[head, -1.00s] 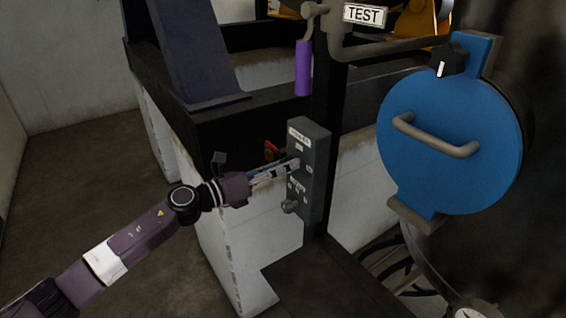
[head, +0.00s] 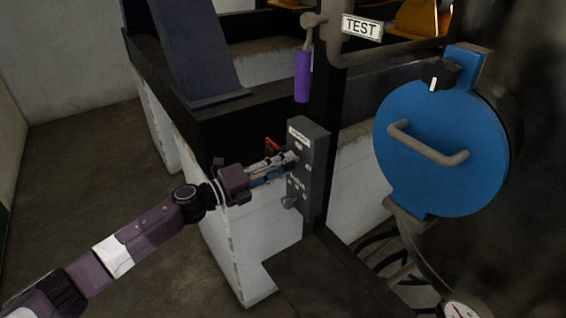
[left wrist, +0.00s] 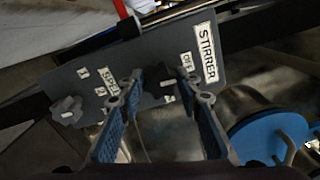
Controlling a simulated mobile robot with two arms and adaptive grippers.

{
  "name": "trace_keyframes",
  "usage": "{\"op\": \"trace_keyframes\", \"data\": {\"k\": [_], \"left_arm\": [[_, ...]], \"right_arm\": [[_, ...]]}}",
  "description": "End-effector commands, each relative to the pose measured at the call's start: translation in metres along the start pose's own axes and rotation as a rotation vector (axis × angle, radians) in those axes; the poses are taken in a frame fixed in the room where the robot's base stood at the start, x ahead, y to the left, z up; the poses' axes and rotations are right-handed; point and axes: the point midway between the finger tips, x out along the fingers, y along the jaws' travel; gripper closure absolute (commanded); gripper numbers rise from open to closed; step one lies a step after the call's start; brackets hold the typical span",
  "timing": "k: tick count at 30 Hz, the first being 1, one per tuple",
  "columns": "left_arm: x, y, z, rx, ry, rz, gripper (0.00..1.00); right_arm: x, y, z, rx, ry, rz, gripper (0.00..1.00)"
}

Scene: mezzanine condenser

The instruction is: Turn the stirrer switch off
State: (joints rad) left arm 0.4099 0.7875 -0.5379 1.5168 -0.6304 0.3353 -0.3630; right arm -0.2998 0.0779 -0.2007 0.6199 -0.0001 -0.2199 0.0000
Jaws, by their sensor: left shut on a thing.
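The grey stirrer control box (head: 316,160) is fixed to a dark post in the head view. In the left wrist view, its panel (left wrist: 60,85) carries a STIRRER label (left wrist: 206,54) and an OFF label (left wrist: 187,62). The black stirrer switch (left wrist: 158,94) sits near the OFF label, between my left fingers. My left gripper (left wrist: 168,86) is shut on this switch. In the head view, the left gripper (head: 291,158) meets the upper part of the box and hides the switch. Which way the switch points is hard to tell. My right gripper is not in view.
A speed knob (left wrist: 67,110) is on the same panel, and a lower knob (head: 289,202) shows in the head view. A blue round hatch (head: 440,150) with a handle stands to the right. A purple-gripped lever (head: 302,76) hangs above the box.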

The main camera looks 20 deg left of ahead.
Motion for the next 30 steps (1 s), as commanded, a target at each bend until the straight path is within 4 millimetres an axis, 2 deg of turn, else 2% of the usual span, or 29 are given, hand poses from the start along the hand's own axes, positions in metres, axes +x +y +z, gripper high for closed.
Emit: {"op": "trace_keyframes", "data": {"k": [18,19,21,24,30], "left_arm": [[0.0000,-0.0006,0.0018,-0.042,-0.004,-0.001,0.92],[0.0000,-0.0006,0.0018,-0.042,-0.004,-0.001,0.66],[0.0000,-0.0006,0.0016,-0.041,-0.004,-0.001,0.58],[0.0000,-0.0004,0.0012,-0.040,-0.003,-0.001,0.50],[0.0000,-0.0001,0.0005,-0.039,-0.001,0.000,0.50]], "right_arm": [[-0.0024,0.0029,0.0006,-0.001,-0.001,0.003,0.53],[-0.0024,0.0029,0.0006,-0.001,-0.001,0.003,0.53],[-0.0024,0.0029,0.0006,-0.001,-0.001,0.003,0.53],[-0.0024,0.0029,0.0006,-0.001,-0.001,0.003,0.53],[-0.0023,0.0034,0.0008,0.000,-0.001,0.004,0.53]]}}
